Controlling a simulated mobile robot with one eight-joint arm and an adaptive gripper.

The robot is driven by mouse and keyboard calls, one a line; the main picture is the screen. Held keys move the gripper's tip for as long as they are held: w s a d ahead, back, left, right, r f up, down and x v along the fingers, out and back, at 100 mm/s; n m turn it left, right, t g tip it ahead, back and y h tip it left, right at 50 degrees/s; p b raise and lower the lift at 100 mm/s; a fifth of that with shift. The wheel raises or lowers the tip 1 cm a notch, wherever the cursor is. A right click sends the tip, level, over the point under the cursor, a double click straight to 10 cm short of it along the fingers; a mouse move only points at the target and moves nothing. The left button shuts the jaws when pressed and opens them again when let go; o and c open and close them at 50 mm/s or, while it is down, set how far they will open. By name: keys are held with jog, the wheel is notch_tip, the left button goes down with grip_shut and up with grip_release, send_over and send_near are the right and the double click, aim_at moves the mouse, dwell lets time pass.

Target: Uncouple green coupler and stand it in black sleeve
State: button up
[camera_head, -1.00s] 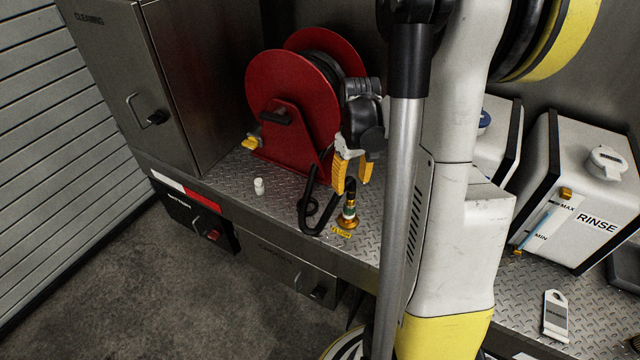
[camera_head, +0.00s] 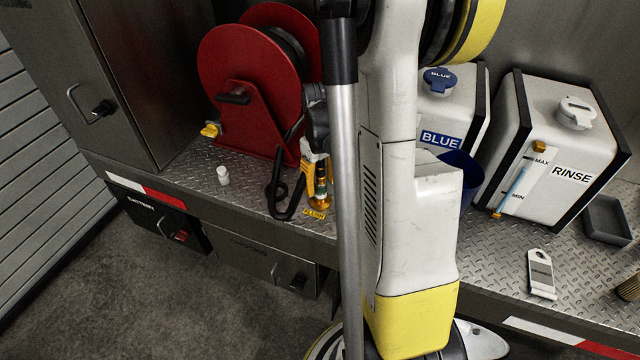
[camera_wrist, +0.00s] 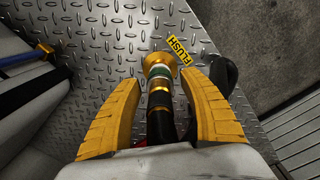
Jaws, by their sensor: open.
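The green coupler (camera_head: 321,186) stands upright on the deck beside a yellow FLUSH tag; it has a green band between brass parts. In the wrist view the green coupler (camera_wrist: 158,72) sits at a flared brass fitting (camera_wrist: 158,60), with a black hose at its near end. My gripper (camera_wrist: 161,82) is open, its yellow fingers on either side of the coupler with gaps visible. In the head view my gripper (camera_head: 319,182) is partly hidden by my arm. A dark rounded shape (camera_head: 276,190) lies inside the hose bend; I cannot tell whether it is the black sleeve.
A red hose reel (camera_head: 245,90) stands behind the coupler. A small white cylinder (camera_head: 223,175) is on the deck at left. The BLUE tank (camera_head: 440,110) and RINSE tank (camera_head: 545,150) stand right. A grey tray (camera_head: 607,220) and white tag (camera_head: 541,273) lie near them.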

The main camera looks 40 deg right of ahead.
aim_at(321, 165)
grip_shut()
jog(key=shift+r+p, duration=0.45)
jog(key=shift+r, duration=0.25)
dwell(0.6)
jog(key=shift+r+p, duration=1.05)
jog(key=shift+r, duration=0.4)
